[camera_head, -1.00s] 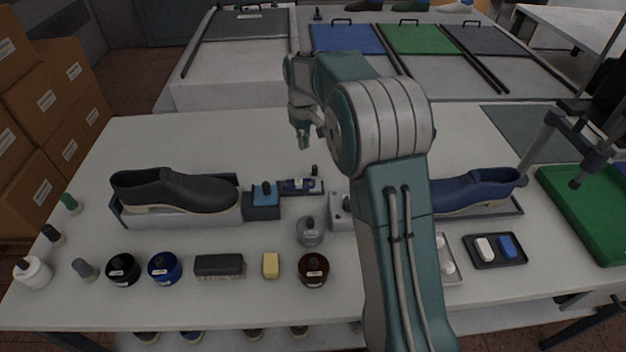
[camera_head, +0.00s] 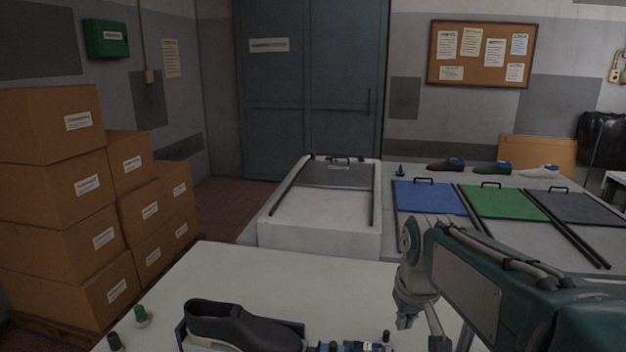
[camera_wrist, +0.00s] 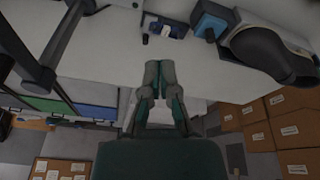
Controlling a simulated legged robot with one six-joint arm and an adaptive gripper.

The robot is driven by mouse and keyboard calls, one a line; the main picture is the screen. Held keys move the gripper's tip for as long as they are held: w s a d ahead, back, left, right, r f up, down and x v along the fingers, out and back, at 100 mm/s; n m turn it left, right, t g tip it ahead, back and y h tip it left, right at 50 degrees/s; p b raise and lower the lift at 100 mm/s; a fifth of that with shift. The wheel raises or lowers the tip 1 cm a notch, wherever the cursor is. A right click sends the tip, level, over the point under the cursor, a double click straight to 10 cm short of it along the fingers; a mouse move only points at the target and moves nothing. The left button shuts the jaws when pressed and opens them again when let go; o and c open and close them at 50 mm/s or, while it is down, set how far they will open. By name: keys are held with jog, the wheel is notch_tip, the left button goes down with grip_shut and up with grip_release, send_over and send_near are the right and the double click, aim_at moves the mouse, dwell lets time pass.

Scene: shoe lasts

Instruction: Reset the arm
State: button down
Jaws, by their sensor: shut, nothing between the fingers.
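The gripper is apart from the things on the table. A dark shoe (camera_head: 240,325) sits in a holder at the bottom of the head view; it also shows upside down in the wrist view (camera_wrist: 270,55). A blue block-shaped stand (camera_wrist: 212,20) is beside it.
Stacked cardboard boxes (camera_head: 60,190) stand at the left.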

jog(key=s+f+m+t, duration=0.1)
jog(key=s+f+t, duration=0.1)
jog(key=s, duration=1.5)
jog(key=shift+m+t, duration=0.3)
jog(key=shift+m, duration=0.1)
